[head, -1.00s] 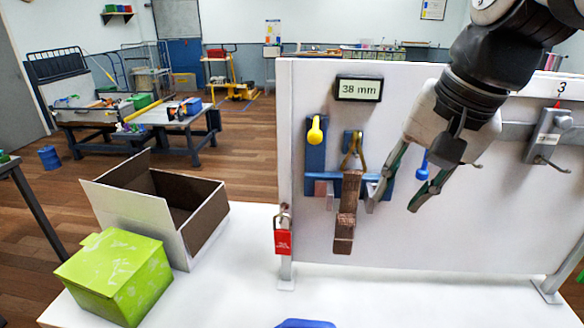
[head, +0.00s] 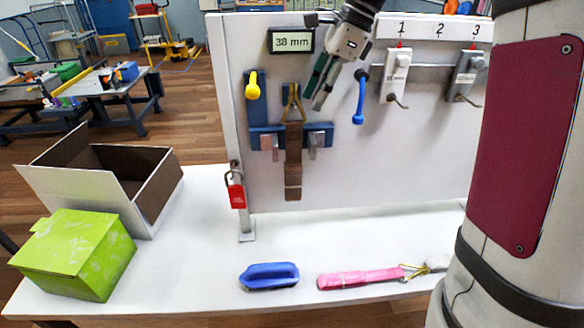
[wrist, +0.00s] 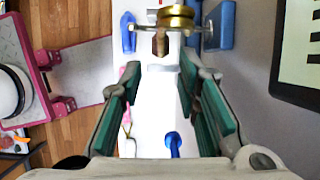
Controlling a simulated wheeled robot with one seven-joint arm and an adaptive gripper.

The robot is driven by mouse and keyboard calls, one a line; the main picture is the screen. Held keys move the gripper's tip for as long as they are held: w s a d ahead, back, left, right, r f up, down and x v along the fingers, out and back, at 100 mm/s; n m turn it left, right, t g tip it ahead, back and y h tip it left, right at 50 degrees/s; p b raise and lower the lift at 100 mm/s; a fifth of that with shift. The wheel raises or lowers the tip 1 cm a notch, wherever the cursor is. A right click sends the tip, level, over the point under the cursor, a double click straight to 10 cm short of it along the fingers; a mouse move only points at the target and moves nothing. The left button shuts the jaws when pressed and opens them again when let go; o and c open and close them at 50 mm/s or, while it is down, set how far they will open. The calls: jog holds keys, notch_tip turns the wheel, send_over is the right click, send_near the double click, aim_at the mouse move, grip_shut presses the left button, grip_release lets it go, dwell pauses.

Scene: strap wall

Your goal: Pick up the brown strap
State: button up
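The brown strap (head: 293,160) hangs straight down on the wall panel from a blue holder (head: 320,135), with a brass-coloured loop (head: 292,98) at its top. In the wrist view the brass fitting (wrist: 175,14) is ahead of the fingertips, at the top of the picture, with part of the brown strap (wrist: 161,45) below it. My gripper (head: 318,100) is just right of the strap's top, beside the loop and apart from it. In the wrist view my gripper (wrist: 160,75) has its two green-padded fingers spread, with nothing between them.
A yellow hook (head: 252,88) is left of the strap; a blue hook (head: 359,98) is close right of my gripper. A red padlock (head: 236,192) hangs on the panel post. A blue handle (head: 269,275) and a pink strap (head: 360,278) lie on the white table.

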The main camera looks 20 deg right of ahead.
jog(key=p, duration=0.2)
send_near(294, 151)
jog(key=x, duration=0.5)
jog(key=shift+w+a, duration=0.25)
jog(key=shift+a, duration=0.2)
jog(key=shift+c, duration=0.2)
grip_shut()
jog(key=shift+r, duration=0.1)
